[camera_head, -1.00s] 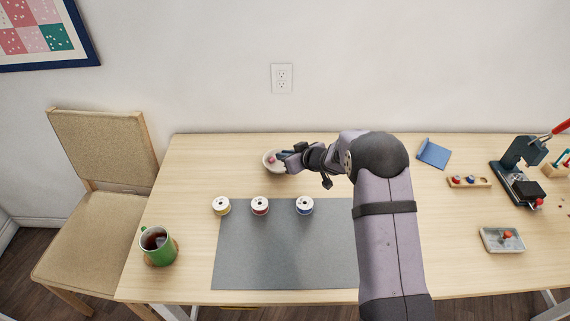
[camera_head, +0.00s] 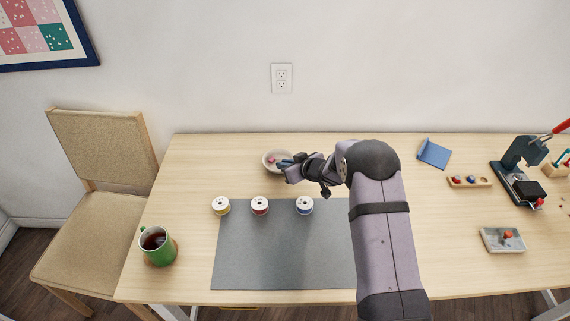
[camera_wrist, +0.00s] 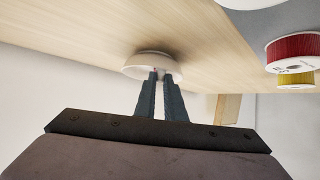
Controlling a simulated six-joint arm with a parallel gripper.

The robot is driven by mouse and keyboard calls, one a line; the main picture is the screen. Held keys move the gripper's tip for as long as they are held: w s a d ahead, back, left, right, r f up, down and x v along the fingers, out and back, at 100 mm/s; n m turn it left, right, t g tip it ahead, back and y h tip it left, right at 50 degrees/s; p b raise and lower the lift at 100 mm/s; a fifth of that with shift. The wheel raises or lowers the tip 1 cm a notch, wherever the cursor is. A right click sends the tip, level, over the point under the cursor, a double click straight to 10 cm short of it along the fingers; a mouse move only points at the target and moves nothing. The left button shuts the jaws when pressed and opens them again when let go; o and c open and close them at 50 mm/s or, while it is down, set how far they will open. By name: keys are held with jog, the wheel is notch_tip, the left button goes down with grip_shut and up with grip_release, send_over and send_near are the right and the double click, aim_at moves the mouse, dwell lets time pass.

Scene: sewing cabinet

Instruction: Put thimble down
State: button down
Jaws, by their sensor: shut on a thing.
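A small pale bowl (camera_head: 266,166) stands near the back of the table, with something small and pinkish (camera_head: 271,160) showing inside. My gripper (camera_head: 281,164) is at the bowl's right side, its fingertips overlapping the rim. In the wrist view the two dark fingers (camera_wrist: 160,78) are close together, with their tips against the outline of the bowl (camera_wrist: 148,62). My gripper is shut on the thimble, which is too small and too covered by the fingers to make out. I cannot tell whether the fingertips touch the bowl.
A green mug (camera_head: 157,246) is at the front left. A blue stand (camera_head: 433,152) and a grey tray (camera_head: 502,240) are to the right.

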jog(key=shift+f, duration=0.3)
jog(key=c, duration=1.8)
grip_release()
jog(key=shift+c, duration=0.2)
jog(key=shift+r, duration=0.1)
jog(key=shift+r, duration=0.6)
jog(key=v, duration=1.2)
